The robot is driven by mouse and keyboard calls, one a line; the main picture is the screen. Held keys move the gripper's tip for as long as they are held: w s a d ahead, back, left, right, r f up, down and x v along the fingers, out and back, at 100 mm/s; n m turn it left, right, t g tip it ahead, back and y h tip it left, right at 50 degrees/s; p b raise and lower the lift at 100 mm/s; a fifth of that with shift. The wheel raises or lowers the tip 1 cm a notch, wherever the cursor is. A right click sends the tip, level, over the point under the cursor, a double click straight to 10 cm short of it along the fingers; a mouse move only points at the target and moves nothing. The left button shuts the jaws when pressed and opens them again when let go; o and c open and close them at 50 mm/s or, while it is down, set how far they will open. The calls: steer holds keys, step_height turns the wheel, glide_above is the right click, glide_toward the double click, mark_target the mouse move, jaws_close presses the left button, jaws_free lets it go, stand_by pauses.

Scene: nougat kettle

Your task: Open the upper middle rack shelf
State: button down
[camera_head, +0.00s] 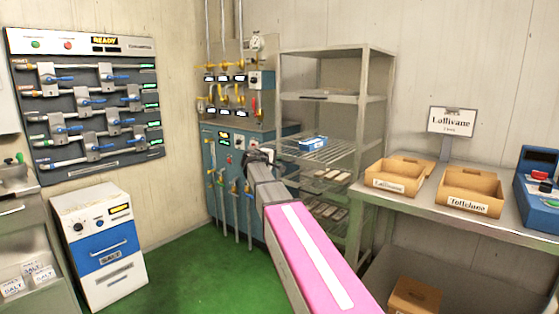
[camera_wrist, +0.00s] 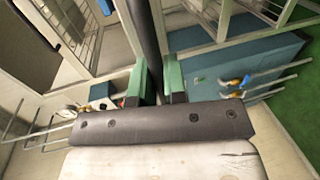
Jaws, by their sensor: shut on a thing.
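The metal rack (camera_head: 375,95) stands against the back wall. Its upper middle shelf (camera_head: 335,153) is a wire shelf with a blue box (camera_head: 313,142) on it. Its left edge reaches past the rack's left post, towards my gripper (camera_head: 262,156). In the wrist view the two green fingers of my gripper (camera_wrist: 160,84) are close together, with a dark bar (camera_wrist: 148,35) running up between and beyond them. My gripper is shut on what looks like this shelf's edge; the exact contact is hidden. The shelf's wires may be those at the upper left (camera_wrist: 78,18).
A blue cabinet with pipes and valves (camera_head: 222,160) stands just left of the rack. A table (camera_head: 440,198) with wooden trays (camera_head: 398,172) is at the right. A white salt unit (camera_head: 100,245) stands at the left. Green floor (camera_head: 190,275) is clear in front.

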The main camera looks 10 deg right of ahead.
steer(key=c, duration=1.2)
jaws_free()
steer(key=shift+a, duration=0.1)
steer(key=v, duration=1)
steer(key=shift+s+a, duration=0.2)
steer(key=shift+a, duration=0.05)
